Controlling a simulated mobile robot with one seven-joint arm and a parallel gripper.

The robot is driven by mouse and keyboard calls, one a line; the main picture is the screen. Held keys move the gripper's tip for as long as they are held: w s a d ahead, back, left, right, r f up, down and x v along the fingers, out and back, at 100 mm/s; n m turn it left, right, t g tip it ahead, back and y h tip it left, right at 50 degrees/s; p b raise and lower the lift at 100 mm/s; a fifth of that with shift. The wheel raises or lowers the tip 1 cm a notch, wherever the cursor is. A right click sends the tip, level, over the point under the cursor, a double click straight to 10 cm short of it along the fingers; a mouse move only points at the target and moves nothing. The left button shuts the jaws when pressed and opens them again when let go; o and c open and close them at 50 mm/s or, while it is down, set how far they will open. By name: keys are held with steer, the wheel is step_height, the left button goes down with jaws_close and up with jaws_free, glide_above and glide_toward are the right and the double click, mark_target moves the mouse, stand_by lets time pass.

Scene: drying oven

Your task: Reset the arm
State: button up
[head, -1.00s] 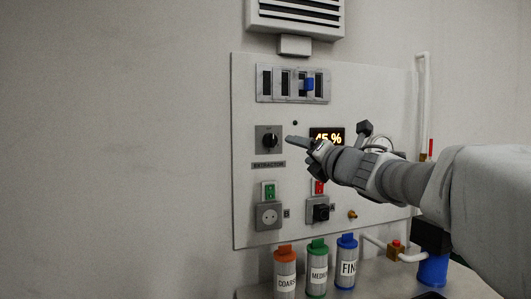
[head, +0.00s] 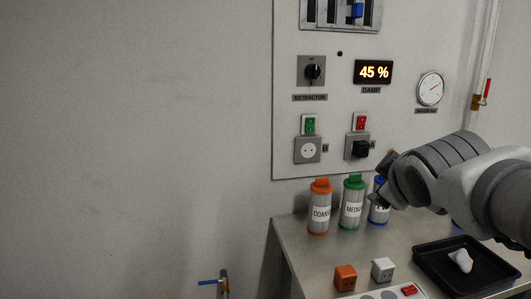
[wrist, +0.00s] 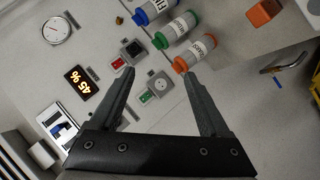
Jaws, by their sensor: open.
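My gripper (head: 382,182) is at the right in the head view, in front of the blue-capped canister (head: 379,212), which it partly hides. In the wrist view my gripper (wrist: 159,73) has its two fingers spread with nothing between them. The extractor knob (head: 312,72) on the wall panel stands apart from it, up and left in the head view. The damp display (head: 373,72) reads 45 %.
Orange-capped (head: 319,208) and green-capped (head: 353,205) canisters stand on the bench (head: 300,250). A black tray (head: 425,258) holds a white lump. Orange (head: 345,277) and white (head: 382,269) cubes sit in front. A blue-handled valve (head: 215,282) is lower left. The left side is clear.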

steer(key=s+a+f+m+g+y, duration=0.2)
steer(key=s+a+f+m+g, duration=0.15)
steer(key=s+f, duration=0.45)
steer(key=s+a+f+m+g+y, duration=0.1)
steer(key=s+a+f+m+g, duration=0.2)
steer(key=s+a+f+m, duration=0.45)
steer(key=d+r+n+p, duration=0.3)
steer(key=r+p, duration=1.3)
steer(key=r, duration=0.1)
steer(key=shift+s+d+r, duration=0.2)
steer(key=shift+s+r, duration=0.15)
steer(key=shift+s, duration=0.1)
